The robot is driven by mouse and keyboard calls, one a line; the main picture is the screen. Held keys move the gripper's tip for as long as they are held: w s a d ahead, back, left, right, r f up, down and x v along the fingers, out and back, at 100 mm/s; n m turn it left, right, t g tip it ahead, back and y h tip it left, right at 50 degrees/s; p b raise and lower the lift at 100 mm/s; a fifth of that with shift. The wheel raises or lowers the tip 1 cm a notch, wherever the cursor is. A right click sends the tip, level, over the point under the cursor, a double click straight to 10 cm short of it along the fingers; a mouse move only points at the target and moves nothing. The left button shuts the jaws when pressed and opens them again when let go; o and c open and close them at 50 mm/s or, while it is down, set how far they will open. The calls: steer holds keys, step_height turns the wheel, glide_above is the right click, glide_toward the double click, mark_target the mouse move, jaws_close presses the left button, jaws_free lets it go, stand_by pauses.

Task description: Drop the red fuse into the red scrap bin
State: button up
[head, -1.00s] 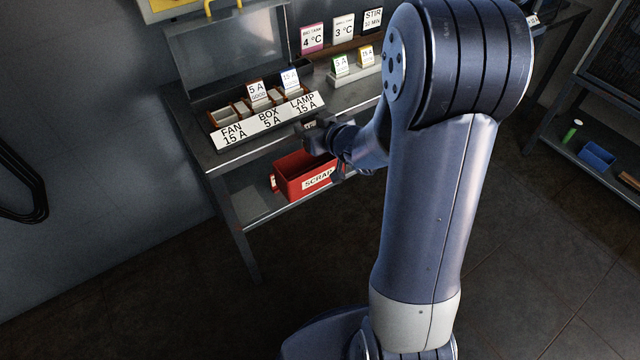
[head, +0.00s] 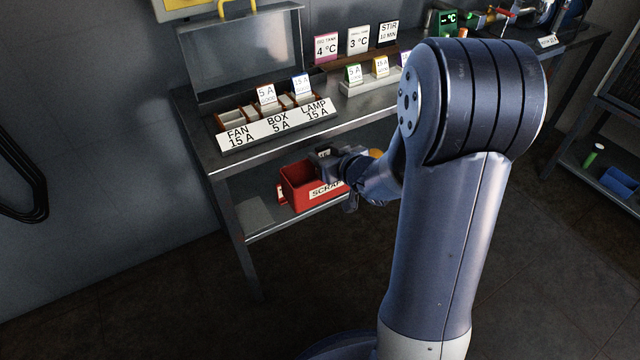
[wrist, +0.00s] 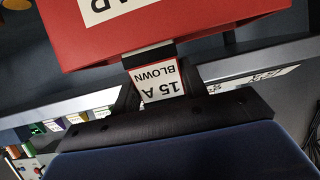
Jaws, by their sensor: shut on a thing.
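The red fuse (wrist: 160,82) is a tag with a red edge reading "15 A BLOWN", seen upside down in the wrist view. My gripper (wrist: 157,72) is shut on it, with a dark finger on each side. In the head view my gripper (head: 328,158) is at the right part of the red scrap bin's opening, and the fuse cannot be made out there. The red scrap bin (head: 296,196) stands on the lower shelf, with a white "SCRAP" label partly hidden by my gripper. Its red wall (wrist: 190,28) fills the top of the wrist view, just beyond the fuse.
The bench top (head: 215,160) is above the shelf. On it is an open fuse box (head: 275,128) labelled FAN, BOX and LAMP, holding two tags. A pale rack (head: 372,84) with several tags stands to its right.

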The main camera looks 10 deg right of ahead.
steer(key=o, duration=1.1)
steer(key=shift+c, duration=0.2)
steer(key=p+v, duration=0.3)
steer(key=v, duration=0.8)
